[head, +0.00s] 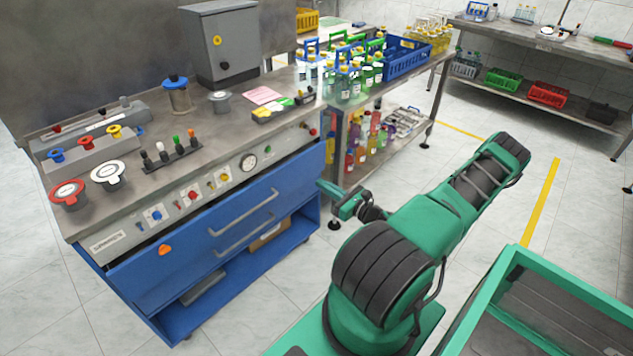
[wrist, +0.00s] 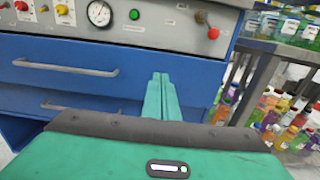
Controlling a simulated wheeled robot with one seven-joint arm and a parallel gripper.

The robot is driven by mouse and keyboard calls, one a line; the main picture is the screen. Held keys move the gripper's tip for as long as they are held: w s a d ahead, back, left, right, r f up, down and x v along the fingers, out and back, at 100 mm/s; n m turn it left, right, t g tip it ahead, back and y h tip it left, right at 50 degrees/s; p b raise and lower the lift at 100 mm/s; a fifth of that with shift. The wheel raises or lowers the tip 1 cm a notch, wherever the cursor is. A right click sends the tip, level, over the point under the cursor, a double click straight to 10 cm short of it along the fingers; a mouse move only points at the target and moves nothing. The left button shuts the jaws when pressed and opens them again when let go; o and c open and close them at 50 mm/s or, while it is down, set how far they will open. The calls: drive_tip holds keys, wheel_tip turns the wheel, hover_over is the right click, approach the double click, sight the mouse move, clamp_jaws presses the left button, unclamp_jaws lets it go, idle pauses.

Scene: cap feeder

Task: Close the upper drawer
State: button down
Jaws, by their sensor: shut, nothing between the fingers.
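The upper drawer (head: 190,231) is a blue front with a long grey bar handle (head: 245,211), below the grey control panel of the workbench. A dark gap shows along its top edge in the head view, so it appears to stand slightly out. In the wrist view the upper drawer (wrist: 140,64) fills the left and middle, with its handle (wrist: 65,68) at left. My gripper (head: 323,186) is near the right end of the bench. In the wrist view its green fingers (wrist: 160,77) are together and empty, before the drawer front's right part. Contact cannot be told.
A lower handle (wrist: 80,107) sits below the upper one. The control panel (wrist: 150,20) carries knobs and a gauge. A metal shelf with coloured bottles (wrist: 285,120) stands close at right. A green-framed bin (head: 510,270) is at the front right.

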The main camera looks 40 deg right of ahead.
sight(293, 165)
drive_tip(key=w, duration=1.2)
drive_tip(key=shift+w+a, duration=0.2)
drive_tip(key=shift+a, duration=0.05)
drive_tip(key=shift+w, duration=0.1)
drive_tip(key=w, duration=0.3)
drive_tip(key=shift+w+a, duration=0.15)
drive_tip(key=shift+w, duration=0.15)
drive_tip(key=shift+w+r, duration=0.25)
drive_tip(key=shift+r, duration=0.1)
drive_tip(key=shift+s+f, duration=0.3)
drive_tip(key=shift+f, duration=0.05)
drive_tip(key=s, duration=1.4)
drive_tip(key=shift+d, duration=0.3)
